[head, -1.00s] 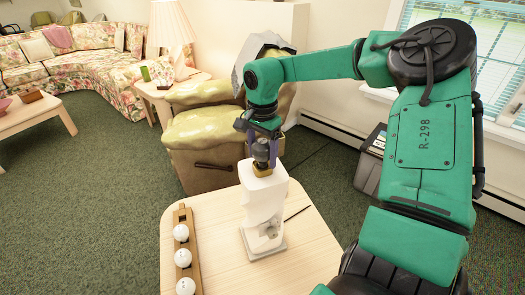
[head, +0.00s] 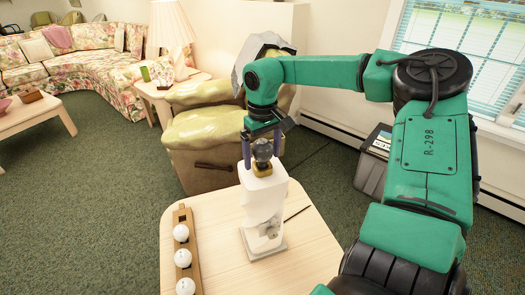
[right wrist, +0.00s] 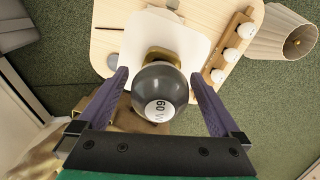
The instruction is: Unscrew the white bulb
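A dark grey, round bulb (head: 262,150) with a white "60 W" patch sits upright in a brass-coloured socket (head: 262,169) on top of a white stand (head: 263,200). In the right wrist view the bulb (right wrist: 160,92) looks dark, not white, and hides most of the socket. My right gripper (head: 262,157) is above the stand, pointing down. Its two purple fingers are open on either side of the bulb, with gaps showing in the right wrist view. Three white bulbs (head: 181,233) sit in a wooden rack (head: 188,259) left of the stand. My left gripper is out of view.
The stand and rack are on a light wooden table (head: 218,270). A thin dark stick (head: 297,213) lies right of the stand. A green-covered armchair (head: 205,135) is close behind the table. A dark box (head: 372,160) stands on the floor at right.

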